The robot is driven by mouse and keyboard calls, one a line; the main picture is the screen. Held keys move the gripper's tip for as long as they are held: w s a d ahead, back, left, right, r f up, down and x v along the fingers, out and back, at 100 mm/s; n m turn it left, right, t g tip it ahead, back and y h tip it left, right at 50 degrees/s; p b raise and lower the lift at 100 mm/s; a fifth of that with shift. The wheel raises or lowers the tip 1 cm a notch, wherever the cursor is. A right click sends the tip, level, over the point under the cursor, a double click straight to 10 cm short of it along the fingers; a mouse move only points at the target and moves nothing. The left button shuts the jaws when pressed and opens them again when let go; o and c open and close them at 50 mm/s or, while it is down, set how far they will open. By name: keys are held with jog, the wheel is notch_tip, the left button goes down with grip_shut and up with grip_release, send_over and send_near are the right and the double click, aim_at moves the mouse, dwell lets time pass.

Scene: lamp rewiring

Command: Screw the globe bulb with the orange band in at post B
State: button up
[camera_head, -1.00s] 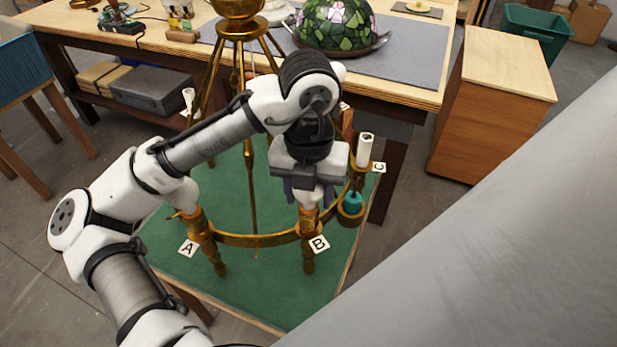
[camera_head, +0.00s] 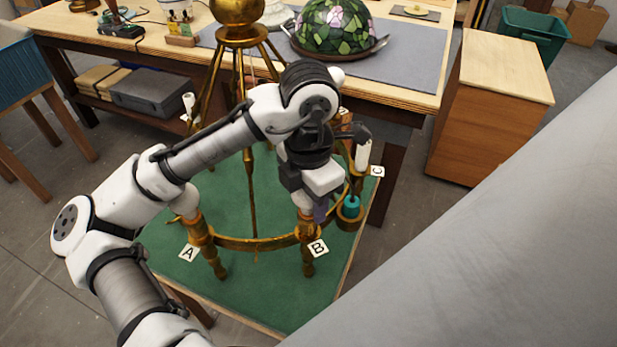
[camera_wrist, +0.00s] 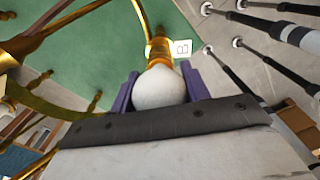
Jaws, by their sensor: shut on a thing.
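My gripper (camera_wrist: 158,92) has its purple fingers shut on a white globe bulb (camera_wrist: 160,86), one finger on each side. The bulb sits in line with the brass post B (camera_wrist: 160,45), at its top end; I cannot tell how far it is seated. The bulb (camera_head: 303,200) shows only partly beneath my gripper (camera_head: 316,206) in the head view. Post B (camera_head: 309,240) carries a white label B (camera_head: 318,248).
The brass ring frame stands on a green-topped table (camera_head: 270,290). Post A (camera_head: 203,235) is at left, with a pale bulb (camera_head: 186,200). Near label C (camera_head: 377,171) are a white sleeve (camera_head: 362,155) and a teal part (camera_head: 351,206). A stained-glass shade (camera_head: 335,27) rests on the workbench behind.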

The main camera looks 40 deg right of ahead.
jog(key=shift+m, duration=1)
jog(key=o, duration=1.1)
